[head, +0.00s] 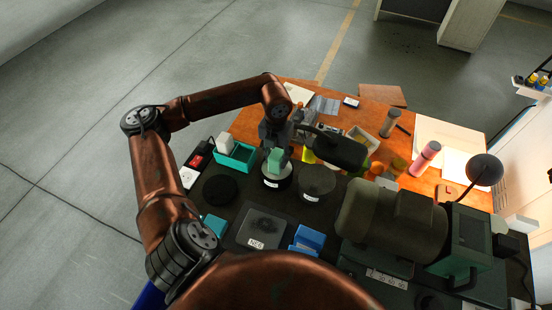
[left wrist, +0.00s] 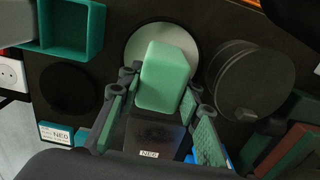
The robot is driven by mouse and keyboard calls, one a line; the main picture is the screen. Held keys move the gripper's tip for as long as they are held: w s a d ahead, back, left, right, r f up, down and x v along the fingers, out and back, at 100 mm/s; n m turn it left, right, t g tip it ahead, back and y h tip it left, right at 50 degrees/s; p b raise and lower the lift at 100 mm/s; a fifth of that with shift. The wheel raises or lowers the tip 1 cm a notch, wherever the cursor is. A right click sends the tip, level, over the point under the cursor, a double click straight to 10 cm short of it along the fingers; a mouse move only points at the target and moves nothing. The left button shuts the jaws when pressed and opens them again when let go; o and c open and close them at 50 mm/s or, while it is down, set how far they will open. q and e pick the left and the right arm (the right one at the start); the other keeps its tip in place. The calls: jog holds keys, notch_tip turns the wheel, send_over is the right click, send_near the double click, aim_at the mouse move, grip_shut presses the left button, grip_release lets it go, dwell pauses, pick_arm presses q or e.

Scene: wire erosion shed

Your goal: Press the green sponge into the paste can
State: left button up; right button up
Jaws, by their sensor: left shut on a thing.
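The green sponge (head: 275,160) is a pale green block, held upright between the fingers of my left gripper (head: 276,147). In the left wrist view the sponge (left wrist: 165,76) sits between both fingertips (left wrist: 162,88). The paste can (head: 277,183) is a round dark can with a white label and a pale round top, directly under the sponge. In the left wrist view the pale top of the can (left wrist: 142,38) shows behind the sponge. The sponge's lower end overlaps this top; I cannot tell whether it touches. My right gripper is not in view.
A dark lidded can (head: 317,180) stands close right of the paste can. A black disc (head: 220,190) lies to its left, with a teal tray (head: 235,155) behind. A dark plate (head: 262,228) and blue box (head: 308,239) lie in front. A large machine (head: 400,220) fills the right.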

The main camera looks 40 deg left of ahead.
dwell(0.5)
pick_arm(q)
jog(key=shift+r, duration=0.15)
jog(key=shift+r+p, duration=0.5)
jog(key=shift+r, duration=0.2)
jog(key=shift+r+p, duration=1.35)
jog(key=shift+r, duration=1.3)
